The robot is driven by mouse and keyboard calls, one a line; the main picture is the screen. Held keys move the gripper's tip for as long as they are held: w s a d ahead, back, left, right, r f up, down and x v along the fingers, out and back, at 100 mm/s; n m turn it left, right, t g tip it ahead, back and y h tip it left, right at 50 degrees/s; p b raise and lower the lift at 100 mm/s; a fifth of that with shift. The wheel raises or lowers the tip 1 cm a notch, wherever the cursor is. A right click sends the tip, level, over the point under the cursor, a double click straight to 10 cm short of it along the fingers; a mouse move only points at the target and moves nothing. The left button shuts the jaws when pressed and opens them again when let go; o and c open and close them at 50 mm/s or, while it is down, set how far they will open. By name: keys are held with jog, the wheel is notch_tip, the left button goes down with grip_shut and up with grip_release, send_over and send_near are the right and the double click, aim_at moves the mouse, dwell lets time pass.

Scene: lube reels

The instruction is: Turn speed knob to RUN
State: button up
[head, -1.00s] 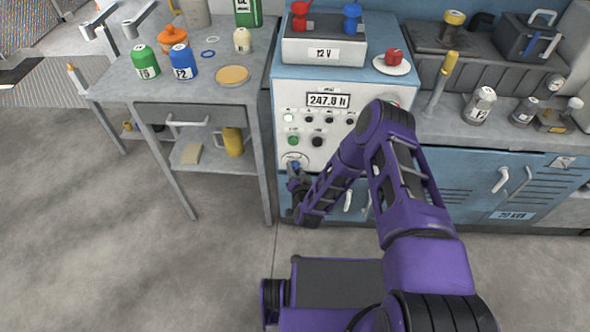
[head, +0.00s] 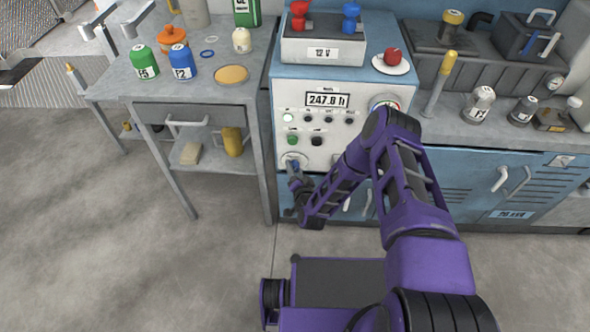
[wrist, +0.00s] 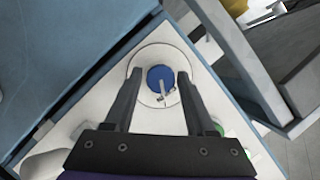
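The speed knob is a blue round knob (wrist: 160,78) on a white round dial plate in the wrist view. It has a pale pointer mark at its lower edge. In the head view the knob (head: 293,164) is at the bottom left of the white control panel (head: 340,155), partly hidden by my gripper. My gripper (wrist: 160,73) is open, with one dark finger on each side of the knob and a visible gap on both sides. It also shows in the head view (head: 296,179), low in front of the panel. The dial lettering is too small to read.
Several small buttons (head: 292,140) and an hour display (head: 327,100) sit above the knob. A round gauge (head: 385,104) is at the panel's right. A grey workbench (head: 125,85) with bottles stands left, and blue cabinets (head: 480,180) right. The floor in front is clear.

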jog(key=shift+o, duration=0.9)
jog(key=shift+s, duration=0.1)
jog(key=p+v, duration=0.2)
jog(key=v, duration=1.5)
jog(key=shift+p, duration=0.3)
jog(key=shift+s, duration=0.1)
